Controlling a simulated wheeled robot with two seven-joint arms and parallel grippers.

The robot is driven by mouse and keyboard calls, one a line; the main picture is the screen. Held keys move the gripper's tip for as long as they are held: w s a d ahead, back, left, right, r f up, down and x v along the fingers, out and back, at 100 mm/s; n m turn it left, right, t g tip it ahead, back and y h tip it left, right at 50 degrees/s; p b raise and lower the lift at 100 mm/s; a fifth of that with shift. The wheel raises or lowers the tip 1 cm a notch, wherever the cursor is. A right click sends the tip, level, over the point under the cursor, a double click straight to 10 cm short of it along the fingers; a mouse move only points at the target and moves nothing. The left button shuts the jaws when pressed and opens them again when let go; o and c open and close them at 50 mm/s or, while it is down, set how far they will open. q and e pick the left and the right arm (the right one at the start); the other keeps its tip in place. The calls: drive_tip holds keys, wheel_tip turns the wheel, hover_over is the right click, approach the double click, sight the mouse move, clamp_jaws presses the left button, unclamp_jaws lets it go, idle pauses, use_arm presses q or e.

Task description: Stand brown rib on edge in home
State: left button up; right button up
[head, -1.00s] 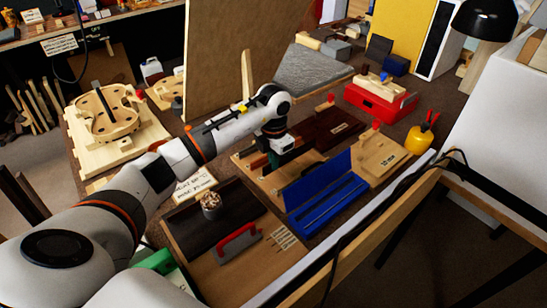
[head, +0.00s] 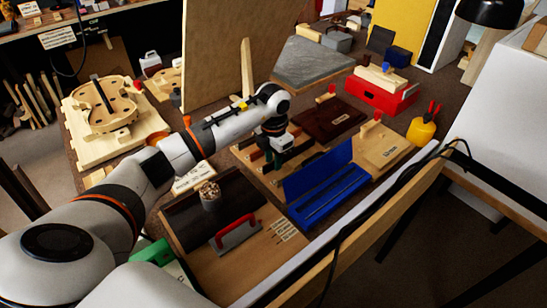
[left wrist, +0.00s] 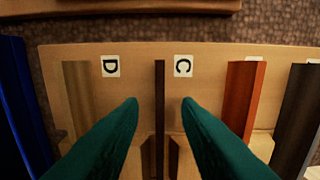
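In the left wrist view a thin dark brown rib (left wrist: 160,105) stands on edge on a pale wooden board (left wrist: 215,75), between the labels D and C. Its near end lies between small wooden blocks (left wrist: 181,155). My left gripper (left wrist: 161,102) has its two green fingers apart, one on each side of the brown rib, with a visible gap on both sides. In the head view my left gripper (head: 277,158) is low over the board at the middle of the bench, and its fingertips are hard to make out. My right gripper is not in view.
The wrist view shows a tan rib (left wrist: 77,90), an orange-red rib (left wrist: 244,95) and a dark grey rib (left wrist: 300,110) beside it. An open blue case (head: 325,185) lies right of the gripper. A tall wooden panel (head: 225,60) stands behind the arm.

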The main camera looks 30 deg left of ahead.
use_arm(q)
wheel_tip(320, 180, up, 12)
idle(0.6)
idle(0.4)
